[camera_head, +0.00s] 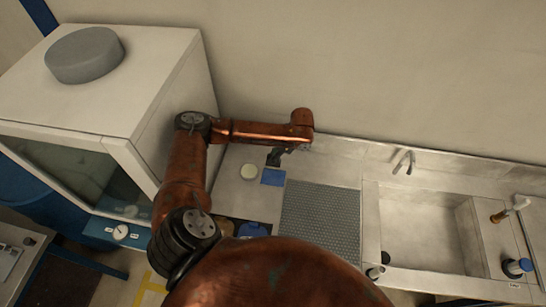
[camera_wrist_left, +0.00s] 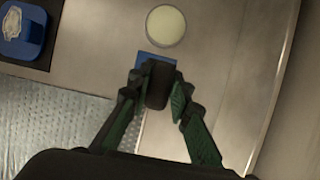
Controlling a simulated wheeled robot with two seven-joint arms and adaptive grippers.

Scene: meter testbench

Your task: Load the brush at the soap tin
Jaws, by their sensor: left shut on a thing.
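The soap tin (camera_head: 249,171) is a round, shallow tin with a pale cream top. It stands on the steel counter and also shows at the top of the left wrist view (camera_wrist_left: 165,25). My left gripper (camera_head: 274,157) is over the counter, a little right of the tin in the head view. In the left wrist view my left gripper (camera_wrist_left: 156,92) is shut on a dark, blocky thing, seemingly the brush (camera_wrist_left: 159,82). Its lower end is hidden, and it is apart from the tin. My right gripper is out of view.
A blue pad (camera_head: 272,177) lies beside the tin, partly behind the held thing in the wrist view. A grey textured mat (camera_head: 320,222) lies right of it, then a sink (camera_head: 424,228) with a tap (camera_head: 404,161). A white cabinet (camera_head: 168,135) stands at left.

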